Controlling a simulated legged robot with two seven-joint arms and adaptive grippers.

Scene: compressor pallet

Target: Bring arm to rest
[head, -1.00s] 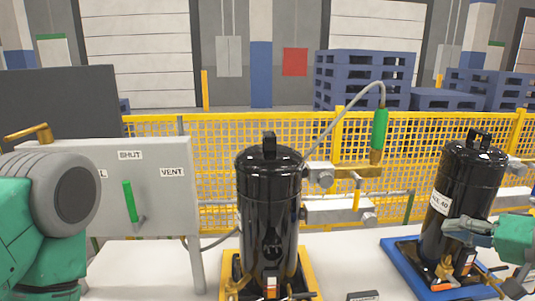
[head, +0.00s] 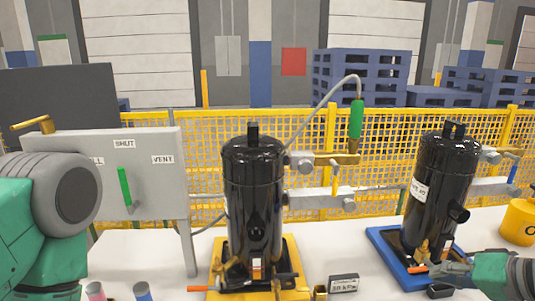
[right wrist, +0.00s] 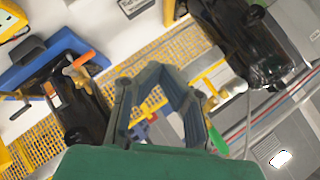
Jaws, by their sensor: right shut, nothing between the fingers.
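My right gripper (head: 445,268) is low at the right of the head view, beside the blue base tray (head: 385,245) of the right black compressor (head: 437,195). It looks shut and empty. In the right wrist view my gripper's fingers (right wrist: 158,72) come together with nothing held, and the two compressors show beyond them, tilted in the picture. A green and grey part of my left arm fills the left edge of the head view. My left gripper is not in view.
A second black compressor (head: 253,200) stands on a yellow tray (head: 290,250). A grey valve panel (head: 165,185) stands left. A green-handled hose tool (head: 356,120) hangs at the back. A yellow canister (head: 518,222) is at right. White tabletop (head: 330,250) between the trays is mostly clear.

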